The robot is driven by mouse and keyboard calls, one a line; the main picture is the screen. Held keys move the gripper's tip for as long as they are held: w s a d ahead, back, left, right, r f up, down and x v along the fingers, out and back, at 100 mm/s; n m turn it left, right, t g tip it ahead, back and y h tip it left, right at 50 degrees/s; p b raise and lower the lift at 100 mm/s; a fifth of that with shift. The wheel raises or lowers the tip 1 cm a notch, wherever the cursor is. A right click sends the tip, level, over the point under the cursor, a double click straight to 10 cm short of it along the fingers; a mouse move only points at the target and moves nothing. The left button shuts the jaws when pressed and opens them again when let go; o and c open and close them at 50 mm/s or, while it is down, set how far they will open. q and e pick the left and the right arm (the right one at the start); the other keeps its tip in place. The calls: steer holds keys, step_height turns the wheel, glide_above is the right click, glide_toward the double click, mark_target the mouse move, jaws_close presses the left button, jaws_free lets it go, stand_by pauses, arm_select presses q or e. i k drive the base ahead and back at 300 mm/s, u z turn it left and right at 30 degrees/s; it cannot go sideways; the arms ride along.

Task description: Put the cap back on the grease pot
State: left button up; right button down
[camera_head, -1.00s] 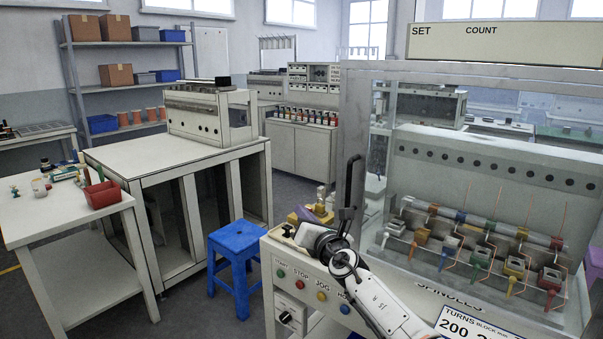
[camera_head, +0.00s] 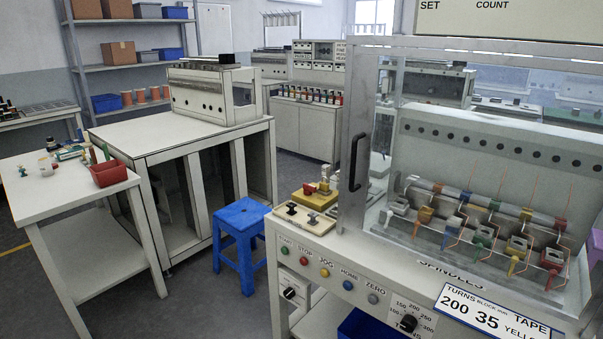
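A small pale jar (camera_head: 44,164), which may be the grease pot, stands on the white table at the left. It is too small to tell whether it is open or capped. I cannot pick out a cap among the small items around it. Neither of my grippers is in view.
A red bin (camera_head: 108,173) stands on the same table (camera_head: 70,195), whose front part is bare. A blue stool (camera_head: 240,232) stands on the floor between a white bench (camera_head: 150,145) and the winding machine (camera_head: 375,245). A small tray (camera_head: 303,219) rests on the machine's ledge.

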mark_target(46, 168)
steer(key=u, duration=1.4)
